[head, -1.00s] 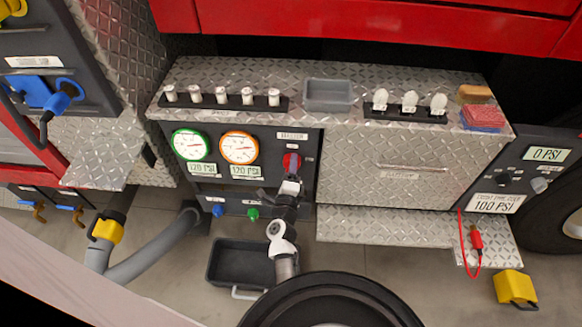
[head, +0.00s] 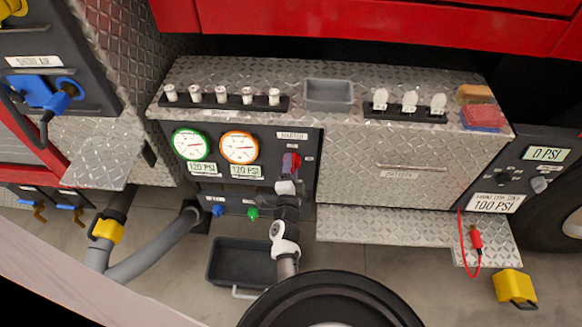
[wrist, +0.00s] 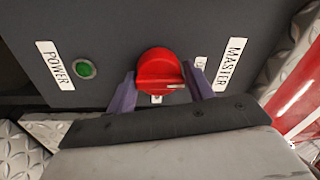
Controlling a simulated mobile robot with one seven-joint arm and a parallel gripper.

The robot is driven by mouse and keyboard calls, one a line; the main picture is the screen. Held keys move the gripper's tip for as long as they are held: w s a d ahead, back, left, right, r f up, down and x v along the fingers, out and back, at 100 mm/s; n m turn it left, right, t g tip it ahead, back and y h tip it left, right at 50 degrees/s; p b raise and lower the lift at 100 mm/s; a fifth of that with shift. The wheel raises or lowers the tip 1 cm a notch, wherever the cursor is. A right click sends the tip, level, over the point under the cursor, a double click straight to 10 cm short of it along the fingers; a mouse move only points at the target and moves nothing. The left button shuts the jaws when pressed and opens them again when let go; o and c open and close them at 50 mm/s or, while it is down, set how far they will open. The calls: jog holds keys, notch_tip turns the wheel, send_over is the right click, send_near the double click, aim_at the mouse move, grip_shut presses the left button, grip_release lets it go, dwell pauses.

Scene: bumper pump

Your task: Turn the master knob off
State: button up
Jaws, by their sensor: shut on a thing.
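The master knob is a round red knob (wrist: 158,68) on a dark panel in the wrist view. It has a raised grip with a white line that lies toward the right, on the side of the MASTER label (wrist: 230,64). My gripper (wrist: 161,82) has its two purple fingers on either side of the knob and is shut on it. In the head view the knob (head: 291,160) shows red just above my gripper (head: 288,177), which hides its lower part. Small labels beside the knob are too small or too covered to read.
A green POWER button (wrist: 85,68) sits left of the knob in the wrist view. In the head view, a green-ringed gauge (head: 191,145) and an orange-ringed gauge (head: 239,147) are left of it. A dark bin (head: 238,262) stands on the floor below.

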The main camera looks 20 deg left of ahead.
jog(key=shift+s+a+f, duration=0.1)
jog(key=shift+f, duration=0.15)
jog(key=o, duration=0.8)
jog(key=shift+o, duration=0.5)
jog(key=shift+r, duration=0.1)
